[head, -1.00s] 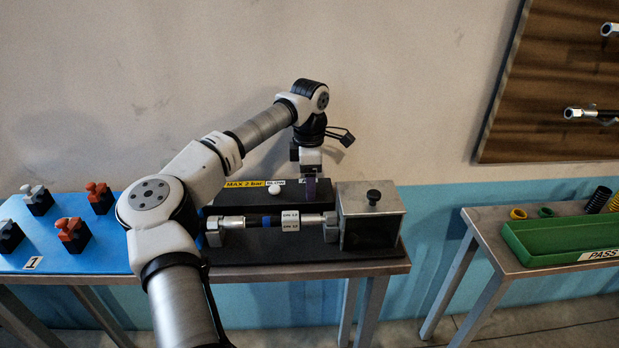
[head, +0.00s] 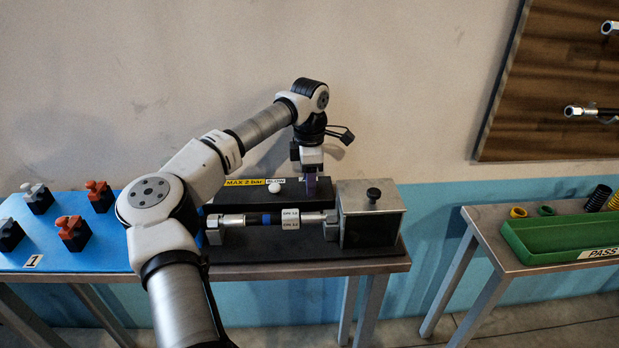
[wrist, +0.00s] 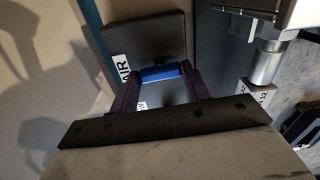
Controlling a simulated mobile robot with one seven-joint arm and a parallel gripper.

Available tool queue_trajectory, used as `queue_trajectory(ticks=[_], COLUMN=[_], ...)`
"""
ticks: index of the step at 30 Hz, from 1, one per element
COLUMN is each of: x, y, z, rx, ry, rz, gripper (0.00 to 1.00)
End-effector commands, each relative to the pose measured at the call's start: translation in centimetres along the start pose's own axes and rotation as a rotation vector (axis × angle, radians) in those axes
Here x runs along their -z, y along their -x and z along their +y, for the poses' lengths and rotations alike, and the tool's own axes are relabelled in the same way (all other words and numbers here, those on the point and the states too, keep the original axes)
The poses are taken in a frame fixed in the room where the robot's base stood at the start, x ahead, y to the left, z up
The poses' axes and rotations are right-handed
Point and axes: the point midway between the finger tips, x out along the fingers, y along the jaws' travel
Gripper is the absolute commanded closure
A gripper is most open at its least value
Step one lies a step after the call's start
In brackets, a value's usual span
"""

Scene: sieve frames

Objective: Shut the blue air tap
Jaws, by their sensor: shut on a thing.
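The blue air tap (wrist: 160,73) shows in the wrist view as a short blue bar beside a white AIR label (wrist: 122,66). It sits on a dark block (wrist: 150,38). My gripper (wrist: 160,80) has its two purple fingers on either end of the bar and is shut on it. In the head view my gripper (head: 311,186) points down at the right end of the black block (head: 240,196). The tap itself is hidden there behind the fingers.
A hose piece (head: 265,219) lies clamped in front of the block. A metal box with a black knob (head: 373,195) stands close on the right. A white button (head: 274,188) is left of my gripper. A green tray (head: 560,240) is on another table.

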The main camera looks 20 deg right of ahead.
Motion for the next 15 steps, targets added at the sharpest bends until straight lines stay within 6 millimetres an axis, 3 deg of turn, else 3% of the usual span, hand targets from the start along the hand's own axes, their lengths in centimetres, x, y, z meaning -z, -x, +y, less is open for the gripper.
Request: queue_trajectory(ticks=[15], x=[0.04], y=[0.04], z=[0.00], rx=[0.000], ry=[0.415], rz=[0.001], gripper=[0.76])
